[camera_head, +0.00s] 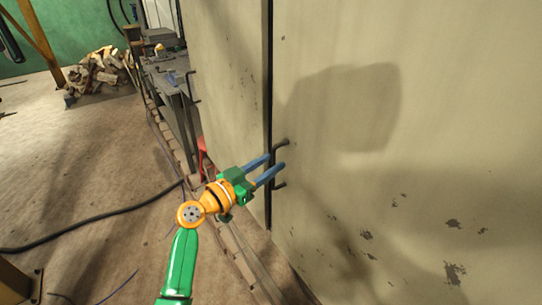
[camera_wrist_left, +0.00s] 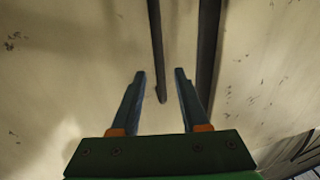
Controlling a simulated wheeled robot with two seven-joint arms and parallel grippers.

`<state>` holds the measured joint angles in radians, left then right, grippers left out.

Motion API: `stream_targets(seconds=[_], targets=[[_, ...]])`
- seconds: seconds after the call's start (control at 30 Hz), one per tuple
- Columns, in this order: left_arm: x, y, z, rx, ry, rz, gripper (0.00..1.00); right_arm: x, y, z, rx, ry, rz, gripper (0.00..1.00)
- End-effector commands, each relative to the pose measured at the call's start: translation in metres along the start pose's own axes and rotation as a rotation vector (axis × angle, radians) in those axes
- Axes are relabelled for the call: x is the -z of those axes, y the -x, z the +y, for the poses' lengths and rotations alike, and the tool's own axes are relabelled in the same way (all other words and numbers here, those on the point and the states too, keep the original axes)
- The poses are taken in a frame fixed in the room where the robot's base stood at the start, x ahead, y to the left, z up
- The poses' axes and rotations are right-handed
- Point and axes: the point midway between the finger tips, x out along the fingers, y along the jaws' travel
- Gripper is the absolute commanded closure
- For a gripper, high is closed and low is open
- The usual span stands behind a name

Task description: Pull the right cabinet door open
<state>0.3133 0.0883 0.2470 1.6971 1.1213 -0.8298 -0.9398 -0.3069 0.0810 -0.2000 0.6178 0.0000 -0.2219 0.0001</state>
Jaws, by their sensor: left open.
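The right cabinet door (camera_head: 430,110) is a large cream panel with chipped paint, filling the right of the head view. It looks shut, with a dark gap (camera_head: 268,60) along its left edge. Its dark bar handle (camera_head: 281,143) is upright near that gap. My left gripper (camera_head: 276,162) is open at the handle, its blue fingers pointing at the door. In the left wrist view the handle bar (camera_wrist_left: 156,50) runs between the two fingertips (camera_wrist_left: 160,73), with space on both sides. Whether the fingers touch it, I cannot tell. My right gripper is not in view.
The left cabinet door (camera_head: 225,70) stands beyond the gap. A grey workbench (camera_head: 172,75) and a small red object (camera_head: 204,160) are further left. A black cable (camera_head: 90,228) crosses the brown floor. A rubble pile (camera_head: 98,75) lies at the back left. Floor in between looks open.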

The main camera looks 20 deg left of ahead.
Motion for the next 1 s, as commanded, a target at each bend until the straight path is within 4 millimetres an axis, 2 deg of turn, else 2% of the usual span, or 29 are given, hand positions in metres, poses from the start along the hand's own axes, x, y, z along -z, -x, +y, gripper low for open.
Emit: stream_targets(seconds=[0.1,0.3,0.33,0.4,0.5,1.0], targets=[[0.0001,-0.009,0.001,-0.002,0.001,-0.002,0.55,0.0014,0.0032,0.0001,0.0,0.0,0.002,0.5],[-0.0015,-0.0099,0.0008,-0.001,-0.001,-0.003,0.55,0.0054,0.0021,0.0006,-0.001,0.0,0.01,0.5],[-0.0016,-0.0099,0.0008,-0.001,-0.001,-0.003,0.58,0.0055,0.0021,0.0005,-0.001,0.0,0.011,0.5],[-0.0016,-0.0098,0.0008,-0.001,-0.001,-0.003,0.77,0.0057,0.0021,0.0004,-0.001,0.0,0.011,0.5],[-0.0016,-0.0097,0.0007,-0.001,0.0,-0.003,1.0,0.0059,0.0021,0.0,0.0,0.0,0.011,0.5],[-0.0014,-0.0096,0.0007,0.0,0.0,-0.003,1.0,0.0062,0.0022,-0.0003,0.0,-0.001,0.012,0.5]])
